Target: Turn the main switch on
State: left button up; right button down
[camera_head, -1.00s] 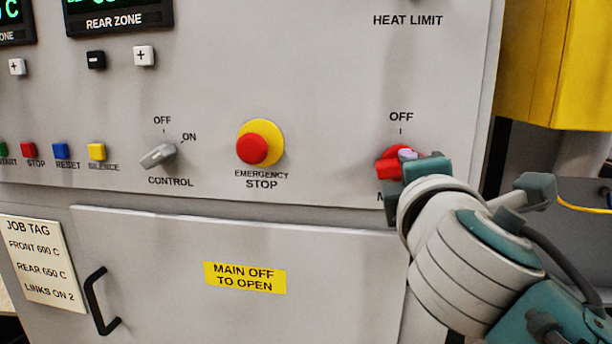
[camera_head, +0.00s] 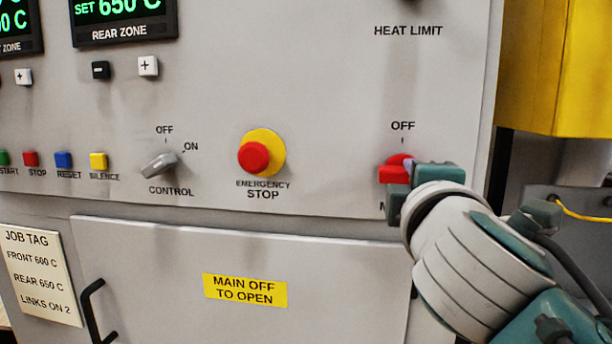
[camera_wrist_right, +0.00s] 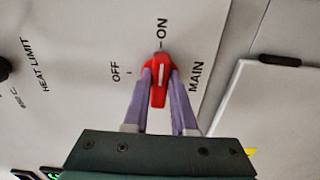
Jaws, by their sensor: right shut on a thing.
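The red main switch (camera_head: 393,173) is on the grey panel under the OFF label at the right, partly hidden by my right gripper (camera_head: 410,170). In the right wrist view, the switch handle (camera_wrist_right: 159,87) stands between the purple fingers of my right gripper (camera_wrist_right: 160,95), which is shut on it. The white line on the handle points at the ON mark (camera_wrist_right: 162,34). The OFF mark (camera_wrist_right: 116,72) is off to one side, and the MAIN label (camera_wrist_right: 196,76) is on the other. My left gripper is not in view.
The red emergency stop (camera_head: 254,157) on its yellow ring and the grey control knob (camera_head: 159,163) are left of the main switch. Below is a door with a yellow label (camera_head: 245,290) and a black handle (camera_head: 93,310). A yellow box (camera_head: 560,70) stands at the right.

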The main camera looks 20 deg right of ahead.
jog(key=c, duration=0.7)
grip_release()
jog(key=b+v, duration=0.1)
jog(key=v, duration=0.9)
jog(key=shift+w, duration=0.1)
